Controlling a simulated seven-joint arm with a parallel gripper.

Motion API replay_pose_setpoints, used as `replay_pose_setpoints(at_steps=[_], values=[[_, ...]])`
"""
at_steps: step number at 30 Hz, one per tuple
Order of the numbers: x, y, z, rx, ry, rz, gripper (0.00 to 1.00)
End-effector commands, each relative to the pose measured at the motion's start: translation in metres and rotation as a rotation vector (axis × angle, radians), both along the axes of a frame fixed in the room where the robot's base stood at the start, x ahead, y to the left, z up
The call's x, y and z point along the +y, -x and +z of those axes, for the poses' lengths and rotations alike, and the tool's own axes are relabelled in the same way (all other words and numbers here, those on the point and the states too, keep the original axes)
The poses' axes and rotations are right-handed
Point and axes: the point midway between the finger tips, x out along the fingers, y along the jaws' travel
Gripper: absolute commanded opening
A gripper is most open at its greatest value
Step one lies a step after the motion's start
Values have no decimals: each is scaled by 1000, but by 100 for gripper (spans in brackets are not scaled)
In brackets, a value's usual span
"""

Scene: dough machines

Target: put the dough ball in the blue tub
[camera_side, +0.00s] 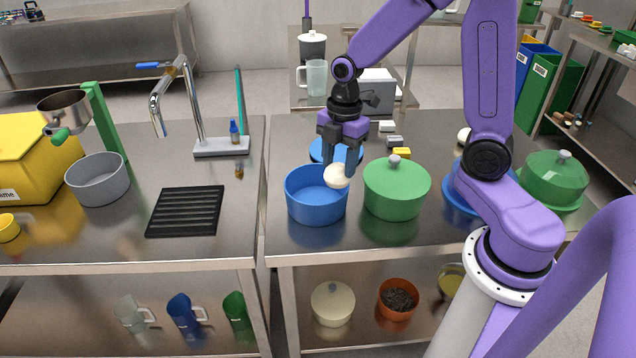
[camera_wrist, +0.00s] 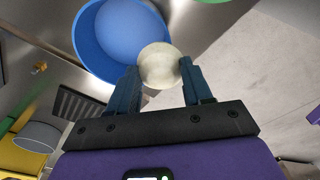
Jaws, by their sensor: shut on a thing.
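The dough ball (camera_side: 337,176) is a pale cream ball held between the fingers of my gripper (camera_side: 341,165). In the side view it shows in front of the right part of the blue tub's rim, at or above rim height. The blue tub (camera_side: 314,207) is open and looks empty, standing on the right-hand steel table. In the wrist view the dough ball (camera_wrist: 159,66) sits between the fingertips of my gripper (camera_wrist: 160,80) and overlaps the lower right rim of the blue tub (camera_wrist: 90,45). The gap between ball and rim cannot be told.
A green lidded pot (camera_side: 397,190) stands close to the tub's right. A blue round thing (camera_side: 322,151) lies behind the tub. A black ridged mat (camera_side: 186,211) and grey pot (camera_side: 97,181) are on the left table. A gap separates the two tables.

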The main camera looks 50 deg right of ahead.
Motion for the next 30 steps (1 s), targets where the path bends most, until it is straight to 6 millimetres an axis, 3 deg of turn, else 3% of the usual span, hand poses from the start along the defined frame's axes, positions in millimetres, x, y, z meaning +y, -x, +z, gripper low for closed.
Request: replay_pose_setpoints(at_steps=[2,13,20,30], values=[[0,-13,-7,2,0,-3,11],[0,-48,-51,2,1,-1,11],[0,-57,-61,0,0,0,11],[0,-60,-95,1,0,-1,11]])
